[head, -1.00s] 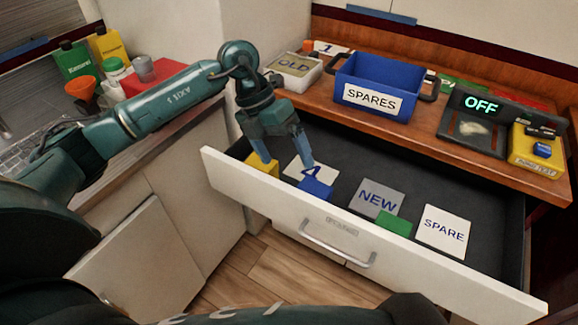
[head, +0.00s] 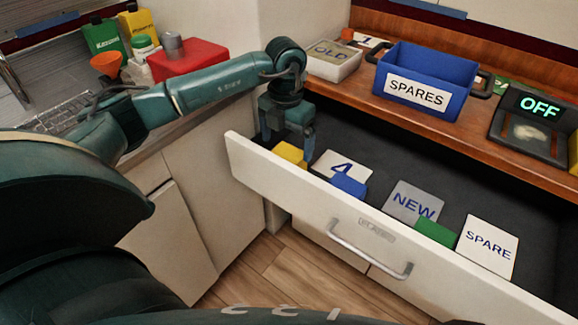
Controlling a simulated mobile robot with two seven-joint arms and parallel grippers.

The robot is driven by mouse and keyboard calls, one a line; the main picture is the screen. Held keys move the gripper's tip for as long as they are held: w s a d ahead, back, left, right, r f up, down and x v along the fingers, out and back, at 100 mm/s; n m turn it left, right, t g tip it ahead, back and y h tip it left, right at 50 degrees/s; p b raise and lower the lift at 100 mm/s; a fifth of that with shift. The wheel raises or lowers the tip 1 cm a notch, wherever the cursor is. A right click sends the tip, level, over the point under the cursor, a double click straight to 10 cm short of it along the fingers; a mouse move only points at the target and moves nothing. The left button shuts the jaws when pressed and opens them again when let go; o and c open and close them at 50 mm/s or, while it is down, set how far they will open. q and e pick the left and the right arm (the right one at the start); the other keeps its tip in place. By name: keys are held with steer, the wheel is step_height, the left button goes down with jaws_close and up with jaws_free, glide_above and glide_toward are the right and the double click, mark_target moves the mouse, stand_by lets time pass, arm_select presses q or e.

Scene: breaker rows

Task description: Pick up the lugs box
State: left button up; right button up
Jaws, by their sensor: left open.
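No label reading "lugs" is legible, so I cannot tell for sure which box is the lugs box. Small plain boxes stand in the open drawer (head: 330,205): a yellow box (head: 290,153) at the left end, a blue box (head: 349,185) by the card marked 4 (head: 338,163), and a green box (head: 436,232) between the NEW card (head: 411,199) and the SPARE card (head: 487,247). My left gripper (head: 287,137) points down, open, just behind and above the yellow box, with nothing seen between its fingers. My right gripper is not in view.
On the wooden counter stand a blue SPARES bin (head: 450,81), a tray marked OLD (head: 335,58) and a dark device reading OFF (head: 536,112). The left counter holds bottles, an orange funnel (head: 106,63) and a red box (head: 190,57). The drawer front wall rises before the boxes.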

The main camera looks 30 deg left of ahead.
mark_target(289, 152)
arm_select(q)
steer(key=f, duration=0.5)
steer(key=shift+w+d, duration=0.1)
steer(key=shift+w, duration=0.25)
steer(key=shift+c, duration=0.5)
steer(key=shift+r, duration=0.1)
steer(key=c, duration=1.1)
